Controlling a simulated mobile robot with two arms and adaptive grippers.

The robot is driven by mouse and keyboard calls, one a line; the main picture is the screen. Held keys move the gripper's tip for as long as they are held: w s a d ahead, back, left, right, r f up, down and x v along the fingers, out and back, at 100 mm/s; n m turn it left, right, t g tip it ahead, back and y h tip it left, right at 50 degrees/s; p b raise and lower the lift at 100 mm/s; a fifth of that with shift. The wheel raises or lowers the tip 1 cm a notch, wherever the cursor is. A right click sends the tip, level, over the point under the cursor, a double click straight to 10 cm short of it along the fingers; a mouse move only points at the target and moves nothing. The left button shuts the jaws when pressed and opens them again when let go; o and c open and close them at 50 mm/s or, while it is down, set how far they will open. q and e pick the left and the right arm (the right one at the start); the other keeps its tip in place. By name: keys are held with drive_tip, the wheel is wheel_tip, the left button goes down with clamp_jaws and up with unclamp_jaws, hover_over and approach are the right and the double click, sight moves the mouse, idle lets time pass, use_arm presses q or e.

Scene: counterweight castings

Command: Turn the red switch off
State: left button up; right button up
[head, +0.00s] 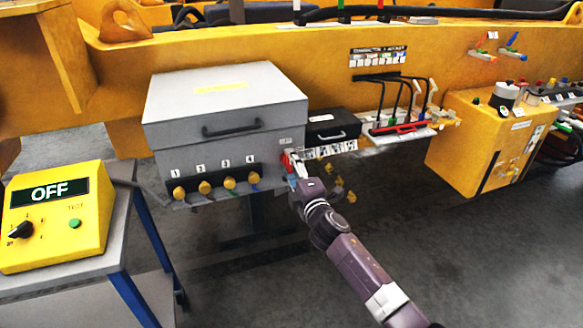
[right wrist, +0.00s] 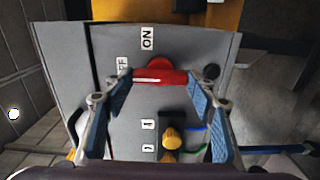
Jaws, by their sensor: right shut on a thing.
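The red switch (head: 286,162) is on the right end of the grey box (head: 225,140). In the right wrist view the switch (right wrist: 160,77) is a red bar with a round red hub behind it. The bar lies crosswise there. An ON label (right wrist: 147,38) is above it, and a partly hidden OFF label (right wrist: 122,64) is by its left end. My right gripper (head: 293,165) is at the switch; its two blue-padded fingers (right wrist: 159,83) are shut on the bar's ends. I cannot tell which label the switch points to. My left gripper is not in view.
Several yellow knobs (head: 229,183) line the box's lower front. A small black case (head: 333,128) stands right of it. A yellow tester (head: 56,215) reading OFF sits on a cart at the left. A yellow cabinet (head: 480,145) stands at the right. The floor in front is clear.

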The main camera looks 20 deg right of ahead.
drive_tip(key=shift+f, duration=0.1)
idle(0.4)
drive_tip(key=o, duration=1.2)
drive_tip(key=shift+c, duration=0.2)
drive_tip(key=s, duration=1.2)
drive_tip(key=shift+d, duration=0.2)
